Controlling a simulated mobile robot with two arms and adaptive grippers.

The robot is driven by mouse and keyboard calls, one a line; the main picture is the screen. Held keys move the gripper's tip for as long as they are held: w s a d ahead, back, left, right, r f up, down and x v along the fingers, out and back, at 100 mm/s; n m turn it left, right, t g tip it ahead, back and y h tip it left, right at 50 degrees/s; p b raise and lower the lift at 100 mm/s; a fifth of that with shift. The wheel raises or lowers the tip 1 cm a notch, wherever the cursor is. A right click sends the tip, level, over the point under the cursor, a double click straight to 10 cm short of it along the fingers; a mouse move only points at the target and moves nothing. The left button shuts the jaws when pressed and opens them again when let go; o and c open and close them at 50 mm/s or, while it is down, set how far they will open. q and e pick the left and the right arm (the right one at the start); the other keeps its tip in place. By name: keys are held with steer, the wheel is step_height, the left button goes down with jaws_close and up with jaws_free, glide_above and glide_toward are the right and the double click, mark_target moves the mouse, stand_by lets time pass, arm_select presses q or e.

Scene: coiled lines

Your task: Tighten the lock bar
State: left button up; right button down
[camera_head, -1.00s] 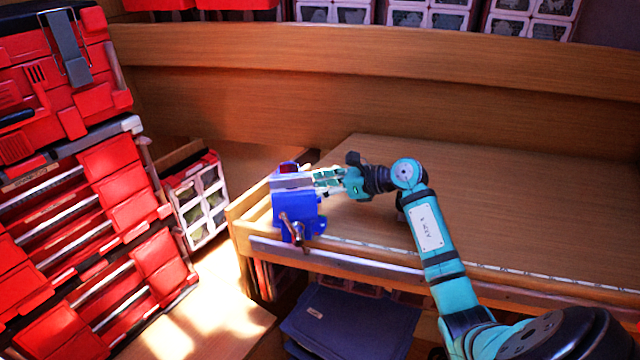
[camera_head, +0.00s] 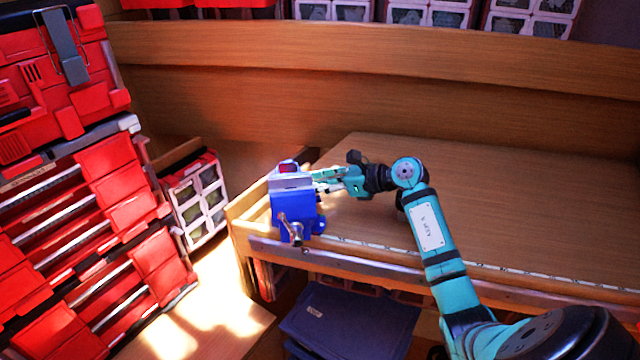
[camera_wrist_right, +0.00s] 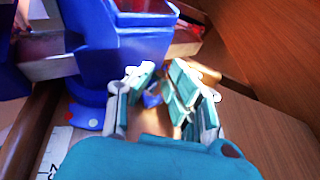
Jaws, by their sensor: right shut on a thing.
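A blue bench vise (camera_head: 293,205) with grey jaws stands at the front left corner of the wooden workbench (camera_head: 480,205). Its metal handle (camera_head: 291,230) hangs at the front. My right gripper (camera_head: 325,182) reaches in from the right, beside and partly behind the vise. In the right wrist view, the vise body (camera_wrist_right: 120,45) fills the upper left, and my right gripper (camera_wrist_right: 163,88) is closed around a small blue piece low on the vise, the lock bar (camera_wrist_right: 152,99). Most of the bar is hidden by the fingers. My left gripper is not in view.
Stacked red tool boxes (camera_head: 120,190) stand at the left. A case with clear compartments (camera_head: 198,203) sits between them and the bench. Dark blue bins (camera_head: 345,325) lie below the bench. The bench top right of my arm is clear, with a wooden back panel (camera_head: 400,95) behind.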

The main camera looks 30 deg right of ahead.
steer(key=shift+s+a+f, duration=0.2)
steer(key=shift+a+f, duration=0.15)
steer(key=shift+a, duration=0.15)
steer(key=shift+s+a+r+m+t+h+p, duration=0.1)
steer(key=shift+m+t+h+p, duration=0.2)
steer(key=shift+m+h+p, duration=0.45)
steer(key=m+h+p, duration=0.2)
steer(key=p, duration=0.1)
steer(key=m+t+h+p, duration=0.1)
steer(key=p, duration=0.1)
steer(key=shift+a+r+h, duration=0.15)
steer(key=shift+a+h, duration=0.1)
steer(key=shift+f+m+h+p, duration=0.3)
steer(key=shift+m+h+p, duration=0.55)
steer(key=shift+p, duration=0.15)
steer(key=c, duration=1.4)
jaws_free()
steer(key=shift+s+a, duration=0.1)
steer(key=shift+a, duration=0.05)
steer(key=shift+o, duration=0.7)
steer(key=shift+r, duration=0.3)
